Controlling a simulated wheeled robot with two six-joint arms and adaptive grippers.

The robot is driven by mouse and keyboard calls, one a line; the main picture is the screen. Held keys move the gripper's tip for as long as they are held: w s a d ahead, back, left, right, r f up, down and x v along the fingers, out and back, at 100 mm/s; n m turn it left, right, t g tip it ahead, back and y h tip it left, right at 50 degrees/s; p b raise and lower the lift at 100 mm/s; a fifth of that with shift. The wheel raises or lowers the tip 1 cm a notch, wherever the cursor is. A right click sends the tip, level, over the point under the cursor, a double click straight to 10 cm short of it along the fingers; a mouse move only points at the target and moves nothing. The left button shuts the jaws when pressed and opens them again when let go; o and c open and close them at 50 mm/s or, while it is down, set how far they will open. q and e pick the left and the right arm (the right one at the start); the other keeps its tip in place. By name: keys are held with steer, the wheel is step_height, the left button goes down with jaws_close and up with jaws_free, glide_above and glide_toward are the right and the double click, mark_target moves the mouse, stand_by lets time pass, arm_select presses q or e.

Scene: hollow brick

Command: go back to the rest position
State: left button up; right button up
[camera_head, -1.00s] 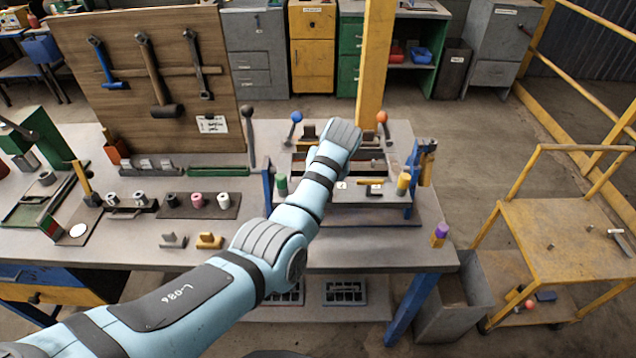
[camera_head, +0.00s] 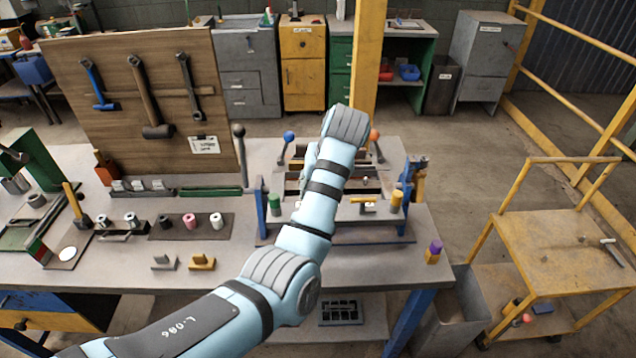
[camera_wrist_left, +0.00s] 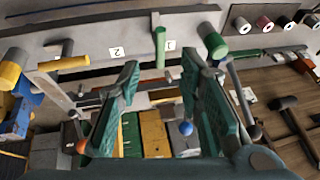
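My left arm (camera_head: 325,190) is pale blue and reaches up over the bench fixture. In the head view its wrist end hides the fingers and part of the fixture. In the left wrist view my left gripper (camera_wrist_left: 160,68) has two teal fingers spread well apart, with nothing seen held between them. Beyond them are the fixture's green cylinder (camera_wrist_left: 209,40), the cards marked 1 (camera_wrist_left: 170,44) and 2 (camera_wrist_left: 117,52), and a yellow cylinder (camera_wrist_left: 10,74). My right gripper is in neither view.
A wooden tool board (camera_head: 70,120) rises at the left.

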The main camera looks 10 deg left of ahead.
arm_select(q)
steer(key=v, duration=0.2)
steer(key=shift+s+d+r, duration=0.1)
steer(key=shift+s+r, duration=0.05)
steer(key=shift+r, duration=0.2)
